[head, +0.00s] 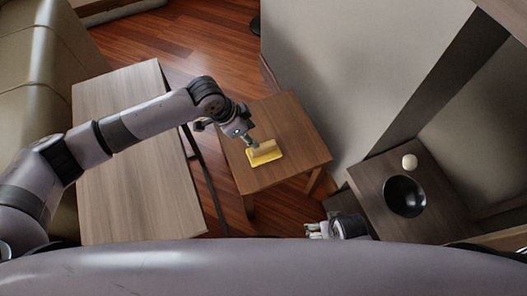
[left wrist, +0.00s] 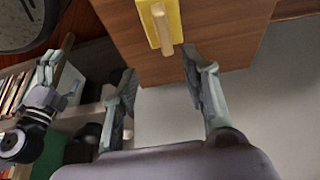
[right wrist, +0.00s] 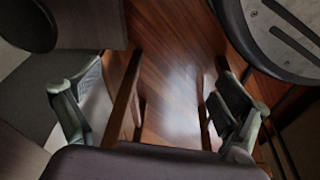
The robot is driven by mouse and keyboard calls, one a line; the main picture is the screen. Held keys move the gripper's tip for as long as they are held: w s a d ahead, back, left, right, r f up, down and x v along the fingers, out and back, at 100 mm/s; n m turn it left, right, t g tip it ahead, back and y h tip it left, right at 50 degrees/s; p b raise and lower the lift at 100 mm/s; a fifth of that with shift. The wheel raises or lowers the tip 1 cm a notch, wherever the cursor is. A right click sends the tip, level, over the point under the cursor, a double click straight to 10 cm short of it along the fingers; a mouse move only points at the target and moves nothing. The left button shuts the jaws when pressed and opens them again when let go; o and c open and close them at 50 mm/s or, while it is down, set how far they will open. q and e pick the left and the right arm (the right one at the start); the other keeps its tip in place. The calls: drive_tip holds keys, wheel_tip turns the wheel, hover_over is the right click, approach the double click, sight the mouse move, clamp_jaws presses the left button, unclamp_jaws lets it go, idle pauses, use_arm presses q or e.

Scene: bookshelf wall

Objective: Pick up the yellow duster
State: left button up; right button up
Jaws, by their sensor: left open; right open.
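The yellow duster (head: 265,154) lies on a small wooden side table (head: 286,120) in the head view. In the left wrist view the duster (left wrist: 164,14) shows at the top, with a pale wooden handle pointing down toward the fingers. My left gripper (head: 250,143) is at the duster in the head view. In the left wrist view my left gripper (left wrist: 158,75) is open, its fingers apart and just short of the handle, with nothing between the tips.
A longer wooden table (head: 140,180) stands at the left beside a sofa (head: 40,50). A dark table (head: 370,170) at the right carries a black bowl (head: 404,196) and a round white object (head: 409,161). A pale wall (head: 340,70) rises right of the side table.

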sight(263, 147)
use_arm(q)
drive_tip(key=b+x, duration=0.2)
drive_tip(key=x, duration=0.7)
drive_tip(key=b+x, duration=0.1)
drive_tip(key=x, duration=0.1)
drive_tip(key=b+x, duration=0.1)
drive_tip(key=shift+w+a+f, duration=0.15)
drive_tip(key=shift+w+f, duration=0.25)
drive_tip(key=shift+w, duration=0.05)
drive_tip(key=shift+w+f, duration=0.1)
drive_tip(key=shift+f, duration=0.25)
use_arm(e)
wheel_tip(263, 147, up, 15)
drive_tip(key=w+t, duration=0.1)
drive_tip(key=shift+r, duration=0.1)
use_arm(q)
clamp_jaws()
